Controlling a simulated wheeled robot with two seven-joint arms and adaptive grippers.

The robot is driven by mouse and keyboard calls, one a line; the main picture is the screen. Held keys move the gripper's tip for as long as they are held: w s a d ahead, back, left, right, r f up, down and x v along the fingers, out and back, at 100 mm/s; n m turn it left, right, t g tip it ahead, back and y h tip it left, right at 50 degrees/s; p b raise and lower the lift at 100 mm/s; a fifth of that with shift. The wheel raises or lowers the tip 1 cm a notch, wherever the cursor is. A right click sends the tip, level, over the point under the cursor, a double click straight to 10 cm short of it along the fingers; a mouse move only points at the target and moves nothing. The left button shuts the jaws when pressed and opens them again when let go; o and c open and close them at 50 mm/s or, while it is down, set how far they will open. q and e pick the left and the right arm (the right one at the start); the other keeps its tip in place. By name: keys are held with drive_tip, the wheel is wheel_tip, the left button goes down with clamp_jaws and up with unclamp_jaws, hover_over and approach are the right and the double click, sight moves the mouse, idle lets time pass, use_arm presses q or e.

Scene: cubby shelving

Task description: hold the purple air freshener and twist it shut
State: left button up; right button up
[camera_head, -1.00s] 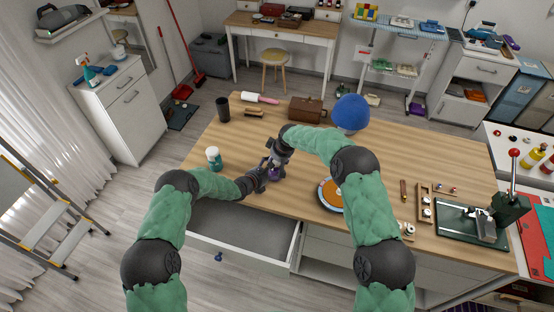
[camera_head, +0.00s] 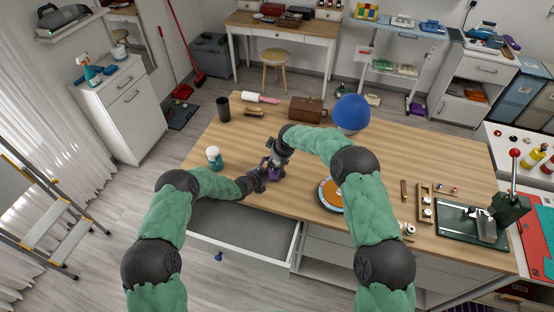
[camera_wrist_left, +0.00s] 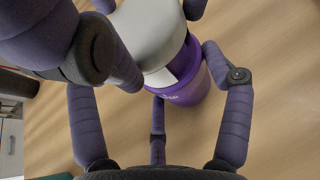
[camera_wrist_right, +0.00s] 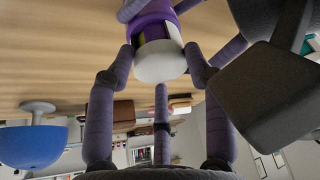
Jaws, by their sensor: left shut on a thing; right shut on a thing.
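The purple air freshener (camera_head: 274,174) stands over the wooden table near its front edge, small and partly covered by my grippers in the head view. In the left wrist view its purple body (camera_wrist_left: 190,85) lies between the fingers of my left gripper (camera_head: 264,175), which is shut on it. Its pale cap (camera_wrist_right: 159,63) is between the fingers of my right gripper (camera_head: 277,160), which is shut on it. In the right wrist view a gap shows between purple part and cap. Whether it touches the table is unclear.
A white-and-teal bottle (camera_head: 214,158) stands left of the grippers. An orange-faced round thing (camera_head: 330,194) lies to the right, near my right arm. A drawer (camera_head: 243,236) is open at the front. A blue dome (camera_head: 351,112) and brown case (camera_head: 307,110) stand behind.

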drive_tip(key=shift+d+f, duration=0.15)
drive_tip(key=shift+f, duration=0.05)
drive_tip(key=o, duration=1.2)
drive_tip(key=shift+r, duration=0.1)
drive_tip(key=shift+r, duration=0.1)
drive_tip(key=shift+s+r, duration=0.15)
drive_tip(key=shift+r, duration=0.35)
drive_tip(key=v, duration=1)
drive_tip(key=shift+s+r, duration=0.2)
drive_tip(key=shift+r, duration=0.15)
